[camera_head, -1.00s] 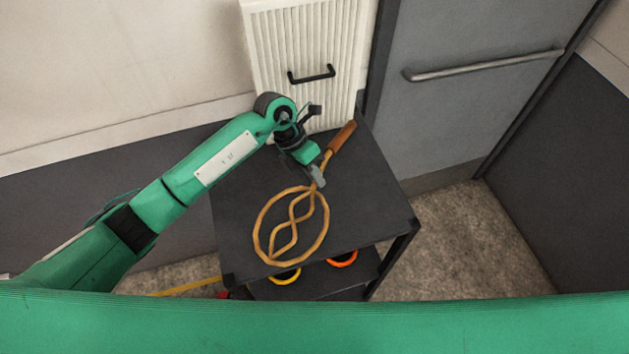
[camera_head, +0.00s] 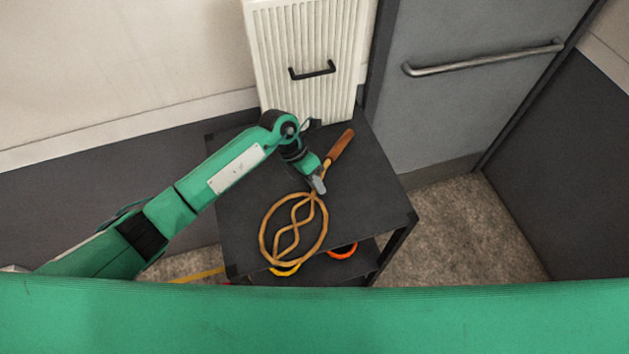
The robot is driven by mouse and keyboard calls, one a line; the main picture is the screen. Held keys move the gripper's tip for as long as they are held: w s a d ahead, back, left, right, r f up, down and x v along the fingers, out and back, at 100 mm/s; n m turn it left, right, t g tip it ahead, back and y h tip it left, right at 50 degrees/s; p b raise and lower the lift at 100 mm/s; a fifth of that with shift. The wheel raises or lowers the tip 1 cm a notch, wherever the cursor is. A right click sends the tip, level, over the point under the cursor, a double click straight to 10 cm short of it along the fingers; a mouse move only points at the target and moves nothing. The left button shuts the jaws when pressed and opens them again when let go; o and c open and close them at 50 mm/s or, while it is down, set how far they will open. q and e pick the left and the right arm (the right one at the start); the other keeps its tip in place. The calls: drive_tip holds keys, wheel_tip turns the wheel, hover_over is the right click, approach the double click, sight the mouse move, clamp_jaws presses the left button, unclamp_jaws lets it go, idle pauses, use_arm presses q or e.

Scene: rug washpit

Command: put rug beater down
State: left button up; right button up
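The rug beater (camera_head: 293,229) has a tan looped head with twisted strands and a brown handle (camera_head: 341,145) pointing to the upper right. It lies flat over the dark top of a cart-like table (camera_head: 375,195), its loop reaching the table's front edge. I cannot tell whether it touches the top or hangs just above it. My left gripper (camera_head: 319,186) is at the beater's neck, between loop and handle, and appears shut on it. The fingertips are small and partly hidden. My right gripper is not in view.
Orange (camera_head: 342,251) and yellow (camera_head: 284,270) rings show on the table's lower shelf. A white ribbed panel with a black handle (camera_head: 311,70) stands behind the table. A grey door with a metal bar (camera_head: 484,58) is at the right. The tabletop right of the beater is clear.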

use_arm(q)
drive_tip(key=shift+r, duration=0.15)
drive_tip(key=b+v, duration=0.5)
drive_tip(key=v, duration=0.7)
drive_tip(key=shift+s, duration=0.1)
